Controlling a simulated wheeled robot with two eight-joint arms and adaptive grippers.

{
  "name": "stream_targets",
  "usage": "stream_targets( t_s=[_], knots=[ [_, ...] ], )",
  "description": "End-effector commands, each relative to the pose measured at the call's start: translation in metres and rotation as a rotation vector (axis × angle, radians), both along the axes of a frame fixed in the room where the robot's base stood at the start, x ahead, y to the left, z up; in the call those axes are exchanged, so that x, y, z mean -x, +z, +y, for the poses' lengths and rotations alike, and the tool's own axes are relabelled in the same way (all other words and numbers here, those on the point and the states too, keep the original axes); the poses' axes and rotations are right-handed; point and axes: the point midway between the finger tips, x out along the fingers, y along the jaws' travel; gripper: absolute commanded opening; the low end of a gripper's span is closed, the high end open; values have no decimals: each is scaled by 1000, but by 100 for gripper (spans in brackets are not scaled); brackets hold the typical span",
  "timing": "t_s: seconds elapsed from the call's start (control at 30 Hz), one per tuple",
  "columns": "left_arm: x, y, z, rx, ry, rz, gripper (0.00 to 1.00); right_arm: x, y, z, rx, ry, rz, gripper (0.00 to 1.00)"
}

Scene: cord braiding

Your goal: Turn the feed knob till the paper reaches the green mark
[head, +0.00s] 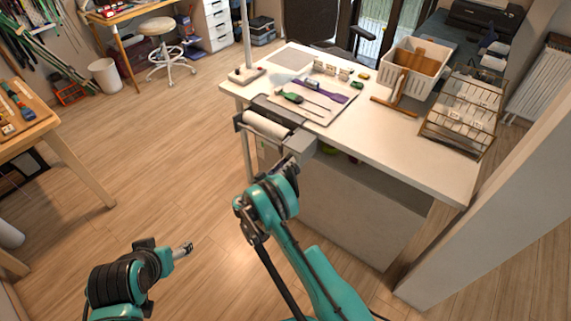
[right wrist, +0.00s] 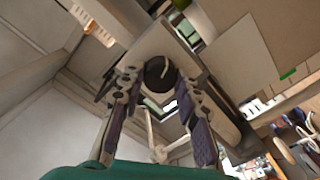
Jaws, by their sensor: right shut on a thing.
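The paper feeder (head: 302,143) is at the front left edge of the white table in the head view, with a white paper roll (head: 266,125) on it. In the right wrist view the feed knob (right wrist: 159,73) is a dark disc with a pale pointer line. My right gripper (head: 289,163) is at the feeder's near end, its fingers closed on the knob from both sides. A small green mark (right wrist: 288,74) shows beside a flat tan surface; I cannot tell where the paper's edge is. My left gripper (head: 186,248) is low over the floor, away from the feeder; its fingers are too small to read.
The table (head: 385,133) also bears a mat with a green-handled tool (head: 293,97), a white crate (head: 411,68) and a wire rack (head: 460,117). A pale pillar stands at the right. The floor around my left arm is clear.

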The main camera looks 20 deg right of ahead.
Motion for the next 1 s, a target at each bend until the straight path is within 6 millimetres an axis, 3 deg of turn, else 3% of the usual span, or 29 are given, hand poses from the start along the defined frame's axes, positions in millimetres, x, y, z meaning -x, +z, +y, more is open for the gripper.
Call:
stream_targets(
  t_s=[0.5,1.0],
  knots=[
    [0,0,0,0,0,0,72,0,-1,0,-210,-1,-266,3],
    [0,0,0,0,0,0,72,0,-1,0,-250,-1,-316,3]
  ],
)
